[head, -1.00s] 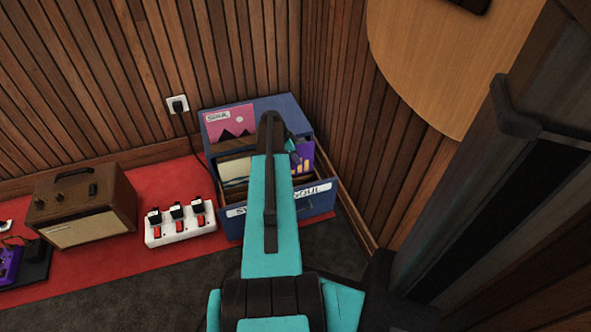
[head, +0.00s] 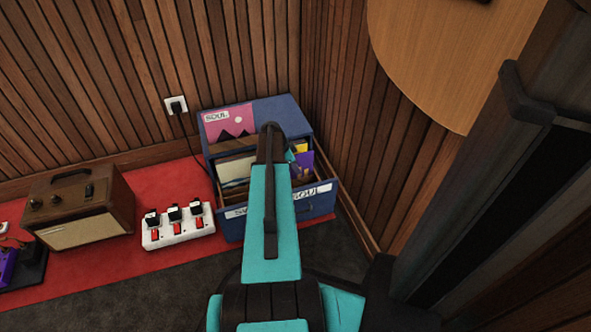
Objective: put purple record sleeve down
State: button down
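The purple record sleeve (head: 307,160) shows just right of my arm, over the open drawer of the blue record cabinet (head: 285,108). A small yellow patch shows at its top. The drawer front (head: 320,200) carries a white label, partly covered by my arm. Other sleeves (head: 234,168) stand in the drawer to the left. My gripper (head: 292,164) is at the drawer, against or just left of the purple sleeve. My arm hides most of it, so I cannot tell whether its fingers are closed on the sleeve.
A pink sleeve (head: 228,122) marked SOUL shows on the cabinet. A white power strip (head: 178,226) and a brown amplifier (head: 79,207) stand on the red mat (head: 120,254) to the left. Wood-slat walls close in behind and right. A round wooden top (head: 465,60) is at upper right.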

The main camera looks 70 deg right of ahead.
jog(key=shift+f, duration=0.6)
jog(key=c, duration=2)
grip_release()
jog(key=p+v, duration=0.5)
jog(key=v, duration=0.7)
jog(key=shift+s+d+r, duration=0.1)
jog(key=shift+r, duration=0.5)
jog(key=shift+w+a, duration=0.2)
jog(key=shift+w, duration=0.1)
